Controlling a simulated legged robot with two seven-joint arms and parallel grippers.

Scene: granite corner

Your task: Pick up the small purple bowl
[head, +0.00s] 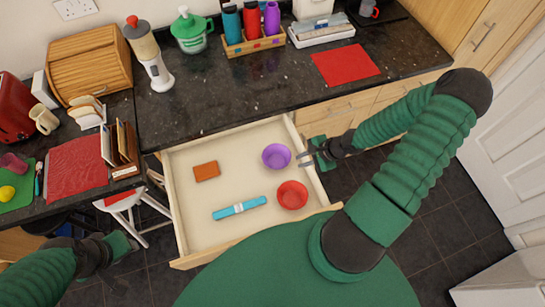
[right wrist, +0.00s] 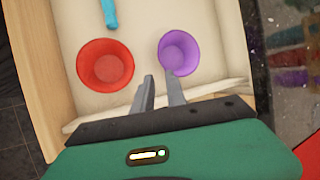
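The small purple bowl (head: 276,156) sits in the open drawer, towards its right side. In the right wrist view the purple bowl (right wrist: 178,52) lies just beyond my fingertips. My right gripper (head: 305,159) is at the drawer's right edge, to the right of the bowl. In the right wrist view its fingers (right wrist: 162,88) are apart with nothing between them, and the right finger points at the bowl's near rim. My left gripper (head: 122,247) is low at the left, outside the drawer; its fingers are not clear.
The drawer's right wall (head: 296,136) stands near my right gripper. The dark counter (head: 215,105) lies behind.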

